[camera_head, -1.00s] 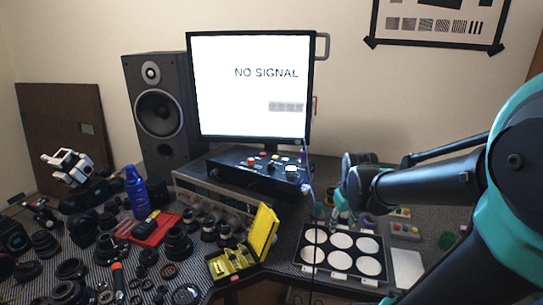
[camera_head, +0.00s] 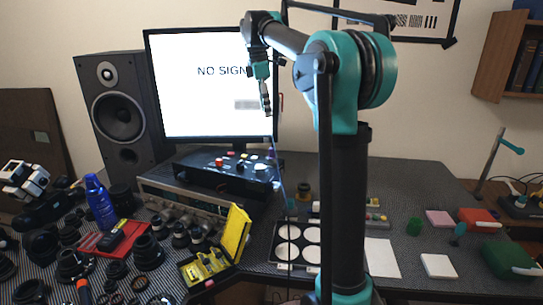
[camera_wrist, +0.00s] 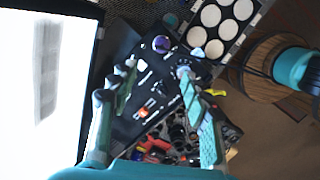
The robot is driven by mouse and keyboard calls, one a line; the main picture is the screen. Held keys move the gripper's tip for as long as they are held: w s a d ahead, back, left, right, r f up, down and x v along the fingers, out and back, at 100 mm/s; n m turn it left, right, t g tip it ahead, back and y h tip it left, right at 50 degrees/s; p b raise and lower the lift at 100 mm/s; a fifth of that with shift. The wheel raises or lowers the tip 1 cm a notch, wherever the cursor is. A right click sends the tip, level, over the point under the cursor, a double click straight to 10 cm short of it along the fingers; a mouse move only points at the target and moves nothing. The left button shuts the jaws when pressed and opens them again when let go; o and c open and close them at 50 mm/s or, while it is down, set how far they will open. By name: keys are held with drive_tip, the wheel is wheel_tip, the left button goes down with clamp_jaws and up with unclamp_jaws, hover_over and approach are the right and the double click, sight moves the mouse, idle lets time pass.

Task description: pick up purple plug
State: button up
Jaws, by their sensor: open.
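The purple plug (camera_wrist: 160,43) shows in the wrist view as a round purple piece near the corner of the black control box (camera_wrist: 135,110). In the head view a small purple spot, likely the same plug (camera_head: 273,156), is at the box's right end, below the monitor. My gripper (camera_head: 266,106) is raised in front of the monitor's right edge, above the box, pointing down. In the wrist view my gripper (camera_wrist: 157,75) has its two fingers apart with nothing between them. The plug lies beyond the fingertips, clear of both fingers.
The monitor (camera_head: 205,90) stands close behind my gripper. A thin cable hangs near the box's right end. A tray of white discs (camera_head: 262,262) lies right of an open yellow case (camera_head: 236,235). Lens parts crowd the left of the table. Air above the box is clear.

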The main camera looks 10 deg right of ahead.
drive_tip(key=r, duration=0.1)
hover_over(272, 147)
drive_tip(key=shift+n, duration=0.3)
drive_tip(key=f, duration=1.1)
drive_tip(key=shift+a+f, duration=0.15)
drive_tip(key=shift+a, duration=0.2)
drive_tip(key=shift+s+d+f, duration=0.1)
drive_tip(key=shift+d+f, duration=0.05)
drive_tip(key=shift+f, duration=0.8)
drive_tip(key=shift+s+d+f, duration=0.1)
drive_tip(key=shift+d+f, duration=0.05)
drive_tip(key=shift+f, duration=0.8)
drive_tip(key=shift+d+f, duration=0.15)
drive_tip(key=shift+f, duration=0.8)
clamp_jaws()
